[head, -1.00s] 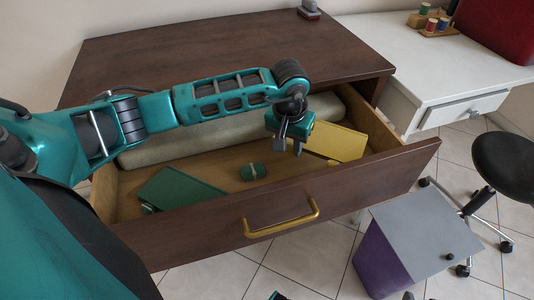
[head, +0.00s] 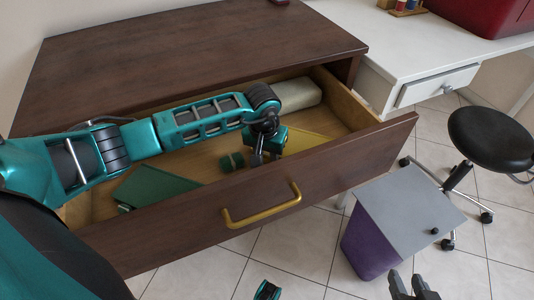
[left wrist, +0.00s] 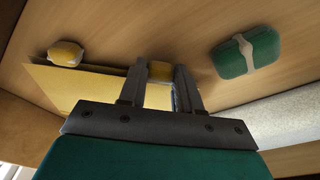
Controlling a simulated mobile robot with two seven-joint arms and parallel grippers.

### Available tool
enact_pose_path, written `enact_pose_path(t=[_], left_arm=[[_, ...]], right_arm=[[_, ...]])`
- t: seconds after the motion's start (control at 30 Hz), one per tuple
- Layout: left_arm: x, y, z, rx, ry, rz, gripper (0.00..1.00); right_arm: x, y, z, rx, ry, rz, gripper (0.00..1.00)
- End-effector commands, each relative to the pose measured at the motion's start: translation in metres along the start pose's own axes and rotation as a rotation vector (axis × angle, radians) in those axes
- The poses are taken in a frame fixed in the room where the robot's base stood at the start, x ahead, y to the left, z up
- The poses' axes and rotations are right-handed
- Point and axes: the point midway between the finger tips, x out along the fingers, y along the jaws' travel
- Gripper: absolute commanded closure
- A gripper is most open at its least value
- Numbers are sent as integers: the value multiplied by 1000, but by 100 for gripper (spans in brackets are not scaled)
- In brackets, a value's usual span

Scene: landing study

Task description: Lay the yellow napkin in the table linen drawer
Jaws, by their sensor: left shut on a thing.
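The yellow napkin (head: 308,142) is a flat yellow sheet inside the open brown drawer (head: 160,232), at its right part; my gripper hides some of it. In the left wrist view the napkin (left wrist: 85,88) lies low over the wooden drawer floor; I cannot tell whether it touches. My left gripper (head: 258,160) reaches down into the drawer. Its fingertips (left wrist: 161,72) are shut on a yellow piece, apparently the napkin's edge. My right gripper (head: 410,284) is at the bottom of the head view, outside the drawer, fingers apart and empty.
The drawer also holds a green flat cloth (head: 150,187), a banded green bundle (head: 232,161), a pale roll (head: 297,94) and a small yellow object (left wrist: 67,53). A purple bin with grey lid (head: 410,205) and a black stool (head: 492,134) stand right of the drawer.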

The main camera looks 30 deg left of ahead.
Motion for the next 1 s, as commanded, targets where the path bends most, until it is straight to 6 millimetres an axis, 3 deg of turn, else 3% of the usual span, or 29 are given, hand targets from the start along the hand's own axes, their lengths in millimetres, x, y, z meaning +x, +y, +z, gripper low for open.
enact_pose_path(t=[0.27, 0.3, 0.53, 0.83, 1.0], left_arm=[[10, 0, 2, -1, 0, 0, 94], [9, 0, 2, -1, -1, 0, 65], [9, 0, 2, -1, -1, 0, 43], [6, 0, 1, -1, 0, 1, 42], [-9, 1, -1, 0, -1, 2, 42]], right_arm=[[4, -2, 3, 1, 2, -6, 61], [3, -2, 1, 2, 3, -7, 61], [3, -3, 0, 6, 4, -7, 61], [2, -4, -2, 6, 5, -7, 61], [-5, -3, -13, 5, 9, -3, 61]])
